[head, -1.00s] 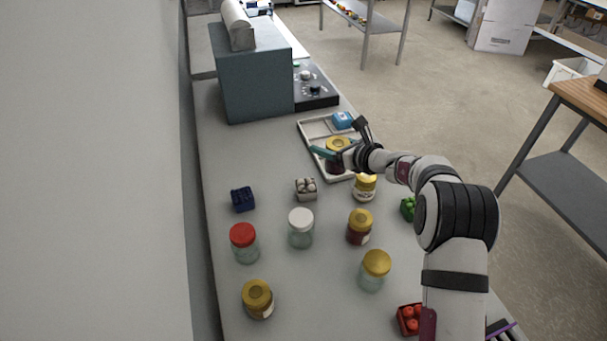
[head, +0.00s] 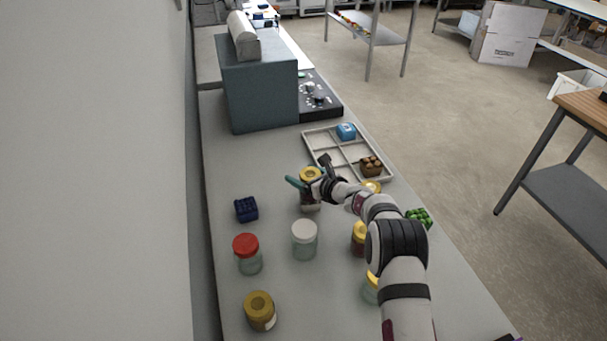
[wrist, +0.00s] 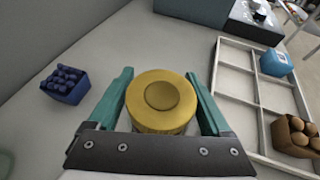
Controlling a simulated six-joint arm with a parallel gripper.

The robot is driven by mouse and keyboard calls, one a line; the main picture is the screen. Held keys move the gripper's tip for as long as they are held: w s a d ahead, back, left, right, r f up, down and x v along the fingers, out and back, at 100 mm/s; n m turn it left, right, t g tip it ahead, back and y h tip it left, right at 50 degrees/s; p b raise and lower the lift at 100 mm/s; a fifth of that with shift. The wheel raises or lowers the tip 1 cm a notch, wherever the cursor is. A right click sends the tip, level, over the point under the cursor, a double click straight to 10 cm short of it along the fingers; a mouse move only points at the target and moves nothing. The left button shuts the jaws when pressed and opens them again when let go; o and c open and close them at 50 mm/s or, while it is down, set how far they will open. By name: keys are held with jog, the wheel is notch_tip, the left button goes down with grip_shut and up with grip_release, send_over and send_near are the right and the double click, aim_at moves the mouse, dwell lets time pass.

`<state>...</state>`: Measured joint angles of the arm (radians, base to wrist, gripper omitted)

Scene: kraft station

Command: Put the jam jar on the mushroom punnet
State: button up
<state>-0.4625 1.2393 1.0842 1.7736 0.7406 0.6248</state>
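The jam jar (head: 311,174) has a yellow lid; its lid fills the middle of the wrist view (wrist: 160,97). My gripper (head: 308,170) is shut on the jar, with a teal finger on each side of it. The jar looks upright, left of the divided tray.
The divided tray (head: 325,150) holds a blue item (head: 346,131) and a brown punnet (head: 371,167). A dark blue punnet (head: 246,209) stands left of the jar. A white-lidded jar (head: 304,239) and a red-lidded jar (head: 248,253) stand nearer. The counter behind the blue punnet is clear.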

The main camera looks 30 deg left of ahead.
jog(key=shift+o, duration=1)
jog(key=shift+r, duration=0.1)
jog(key=v, duration=1.2)
jog(key=s+d+r+n+g+h, duration=0.1)
jog(key=s+d+r+n+g, duration=0.1)
jog(key=s+d+r+n, duration=0.45)
jog(key=s+d+r+n+g, duration=0.1)
jog(key=s+r+n+g, duration=0.25)
jog(key=s+r, duration=0.4)
jog(key=s+d+f+n+h, duration=0.2)
jog(key=s+d+n+h, duration=0.2)
jog(key=s+d, duration=0.6)
jog(key=s+d+f+n+h, duration=0.2)
jog(key=s+d+h, duration=0.3)
jog(key=s+d, duration=0.5)
jog(key=s+n+g, duration=0.1)
jog(key=s, duration=0.3)
jog(key=shift+d+n, duration=0.4)
